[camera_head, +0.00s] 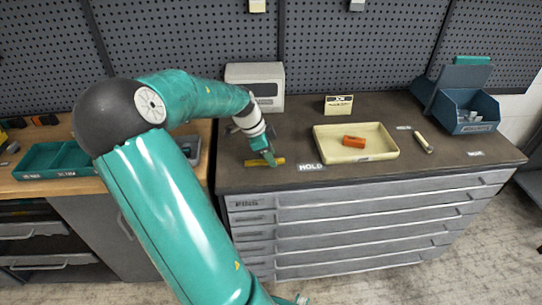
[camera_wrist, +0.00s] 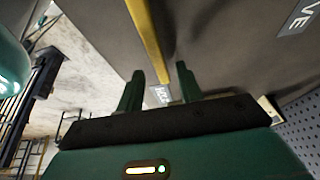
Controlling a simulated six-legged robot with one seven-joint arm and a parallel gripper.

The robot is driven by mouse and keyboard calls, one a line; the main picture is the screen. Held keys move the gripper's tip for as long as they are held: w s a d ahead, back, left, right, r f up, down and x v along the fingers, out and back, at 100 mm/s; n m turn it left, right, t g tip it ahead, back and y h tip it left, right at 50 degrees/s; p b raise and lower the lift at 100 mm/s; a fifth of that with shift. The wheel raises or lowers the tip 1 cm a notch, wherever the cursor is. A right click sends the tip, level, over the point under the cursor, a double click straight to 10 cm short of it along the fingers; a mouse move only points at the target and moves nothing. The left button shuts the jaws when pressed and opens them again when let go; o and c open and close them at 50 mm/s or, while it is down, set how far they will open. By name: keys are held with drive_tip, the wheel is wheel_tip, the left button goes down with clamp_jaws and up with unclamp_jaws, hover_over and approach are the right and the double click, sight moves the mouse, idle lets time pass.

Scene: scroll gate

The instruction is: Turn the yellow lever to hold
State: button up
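The yellow lever (camera_head: 251,162) lies low over the dark cabinet top in the head view, its right part pointing toward the white HOLD label (camera_head: 311,167). In the wrist view the lever (camera_wrist: 149,38) is a long yellow bar running from the top edge down between my fingers. My gripper (camera_head: 271,159) is at the lever and hides part of it. In the wrist view my gripper (camera_wrist: 158,70) is open, its green fingers on either side of the bar's end. I cannot tell whether they touch it. A partly hidden label (camera_wrist: 160,95) shows between the fingers.
A cream tray (camera_head: 328,149) with an orange block (camera_head: 354,141) stands right of the lever. A light box (camera_head: 272,79) stands behind. A blue bin (camera_head: 449,119) is at far right. A label ending in "VE" (camera_wrist: 298,16) shows in the wrist view.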

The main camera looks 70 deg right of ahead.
sight(254, 161)
drive_tip(key=v, duration=1.3)
drive_tip(key=w+a+n+t+y, duration=0.1)
drive_tip(key=w+a+n+t, duration=0.1)
drive_tip(key=w+a+n, duration=0.4)
drive_tip(key=w+a+n+t, duration=0.1)
drive_tip(key=a+n+t, duration=0.15)
drive_tip(key=a, duration=0.55)
drive_tip(key=w+a+n+t+y, duration=0.1)
drive_tip(key=w+a+n, duration=0.3)
drive_tip(key=a+n, duration=0.25)
drive_tip(key=s+a+r+n+t, duration=0.1)
drive_tip(key=s+a+n+t, duration=0.1)
drive_tip(key=a+n, duration=0.6)
drive_tip(key=s+a+r+n+t, duration=0.2)
drive_tip(key=a+n, duration=0.5)
drive_tip(key=a, duration=1)
drive_tip(key=shift+s+r+n, duration=0.35)
drive_tip(key=shift+s+n, duration=0.05)
drive_tip(key=shift+s, duration=0.2)
